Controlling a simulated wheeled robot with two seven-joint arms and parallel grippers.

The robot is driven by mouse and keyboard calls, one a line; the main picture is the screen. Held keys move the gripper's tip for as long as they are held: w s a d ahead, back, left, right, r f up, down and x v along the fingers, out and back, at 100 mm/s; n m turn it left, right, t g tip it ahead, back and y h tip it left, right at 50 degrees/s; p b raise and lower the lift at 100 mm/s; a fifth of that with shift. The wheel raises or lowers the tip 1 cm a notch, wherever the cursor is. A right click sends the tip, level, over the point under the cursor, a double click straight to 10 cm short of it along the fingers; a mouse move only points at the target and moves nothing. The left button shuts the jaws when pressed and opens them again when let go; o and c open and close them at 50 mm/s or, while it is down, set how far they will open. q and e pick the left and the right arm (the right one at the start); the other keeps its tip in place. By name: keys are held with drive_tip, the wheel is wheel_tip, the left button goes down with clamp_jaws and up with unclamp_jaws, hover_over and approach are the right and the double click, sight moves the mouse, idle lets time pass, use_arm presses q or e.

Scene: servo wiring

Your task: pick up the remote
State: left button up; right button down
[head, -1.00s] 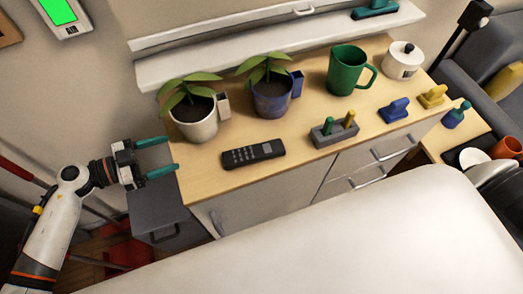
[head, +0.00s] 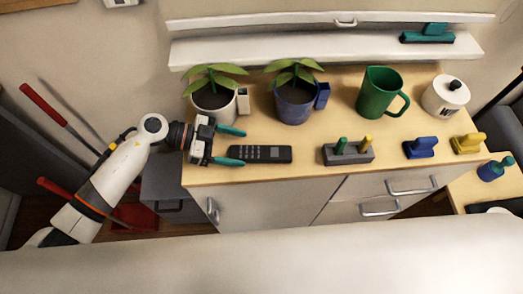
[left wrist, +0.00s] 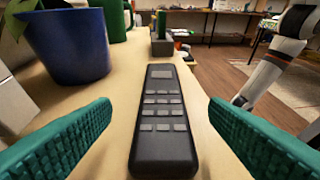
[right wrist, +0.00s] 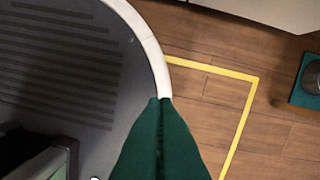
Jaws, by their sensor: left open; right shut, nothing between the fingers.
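The remote (head: 265,154) is black with grey buttons and lies flat on the wooden cabinet top near its front edge. In the left wrist view the remote (left wrist: 162,125) runs lengthwise away from me, between the two teal fingers. My left gripper (head: 231,146) is open at the remote's left end, with one finger on the far side and one on the near side. The same gripper (left wrist: 160,140) shows no visible contact with the remote. My right gripper (right wrist: 160,140) is shut and empty, above the floor and away from the cabinet.
A white-potted plant (head: 214,105) and a blue-potted plant (head: 295,103) stand behind the remote. A grey block with pegs (head: 348,153) is to its right. A green jug (head: 380,92), a blue piece (head: 420,147) and a yellow piece (head: 468,144) are further right.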

sight(258, 152)
use_arm(q)
drive_tip(key=shift+p+x, duration=0.5)
drive_tip(key=shift+x, duration=2.3)
drive_tip(key=shift+s+r, duration=0.1)
drive_tip(key=c, duration=1.1)
drive_tip(key=shift+a+r, duration=0.1)
